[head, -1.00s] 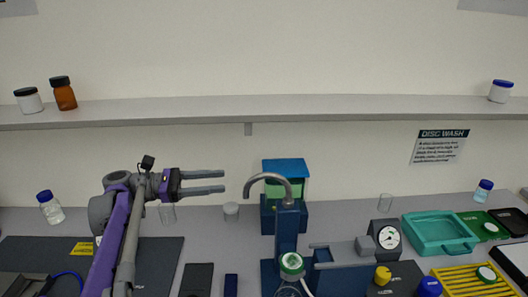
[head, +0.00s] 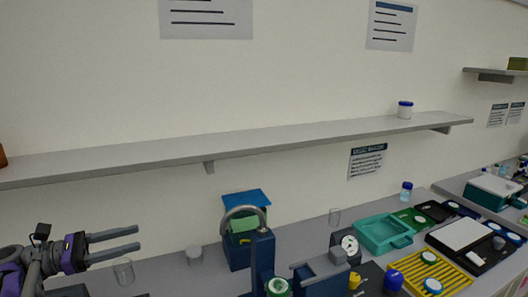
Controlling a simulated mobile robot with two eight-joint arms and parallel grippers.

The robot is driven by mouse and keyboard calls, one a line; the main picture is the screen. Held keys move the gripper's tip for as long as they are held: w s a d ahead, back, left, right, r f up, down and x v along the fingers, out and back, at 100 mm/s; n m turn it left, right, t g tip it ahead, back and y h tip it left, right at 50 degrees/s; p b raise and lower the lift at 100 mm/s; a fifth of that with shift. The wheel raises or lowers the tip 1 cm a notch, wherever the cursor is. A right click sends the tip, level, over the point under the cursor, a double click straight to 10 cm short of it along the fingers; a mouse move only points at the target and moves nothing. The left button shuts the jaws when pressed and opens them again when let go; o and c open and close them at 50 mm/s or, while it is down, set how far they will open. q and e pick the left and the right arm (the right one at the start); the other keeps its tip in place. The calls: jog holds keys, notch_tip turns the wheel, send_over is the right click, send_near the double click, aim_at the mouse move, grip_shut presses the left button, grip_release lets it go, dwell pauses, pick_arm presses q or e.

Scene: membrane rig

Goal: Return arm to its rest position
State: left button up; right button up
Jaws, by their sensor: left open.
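My left gripper (head: 138,239) shows at the lower left of the head view. Its two grey fingers are parallel and apart, point right, and hold nothing. It is above the bench, over a clear glass beaker (head: 123,271) and left of the blue rig (head: 262,262) with its grey curved spout. My purple and grey left arm comes in from the left edge, and most of it is cut off. My right gripper is not in view.
A gauge (head: 349,245), a teal tray (head: 402,246) and a yellow rack (head: 399,266) lie to the right. The wall shelf (head: 290,137) runs above, with a blue-capped jar (head: 404,110).

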pick_arm(q)
jog(key=s+d+f+m+g+y, duration=0.2)
jog(key=s+d+f+m+y, duration=0.2)
jog(key=d+f, duration=0.3)
jog(key=s+d+f+m+g+y, duration=0.2)
jog(key=s+d+f+m+y, duration=0.15)
jog(key=d+f, duration=0.4)
jog(key=s+f+m+y, duration=0.2)
jog(key=s+f+m, duration=0.2)
jog(key=s+a+f+m+t+y, duration=0.1)
jog(key=s+f+m+y, duration=0.2)
jog(key=s+f+m, duration=0.1)
jog(key=s+a+f+m+y, duration=0.1)
jog(key=s+f+m+y, duration=0.2)
jog(key=s+f+m, duration=0.2)
jog(key=shift+m+t, duration=0.25)
jog(key=shift+t, duration=0.05)
jog(key=shift+s+a+f+m+y, duration=0.15)
jog(key=shift+a+f+m+y, duration=0.1)
jog(key=shift+m, duration=0.15)
jog(key=shift+d, duration=0.1)
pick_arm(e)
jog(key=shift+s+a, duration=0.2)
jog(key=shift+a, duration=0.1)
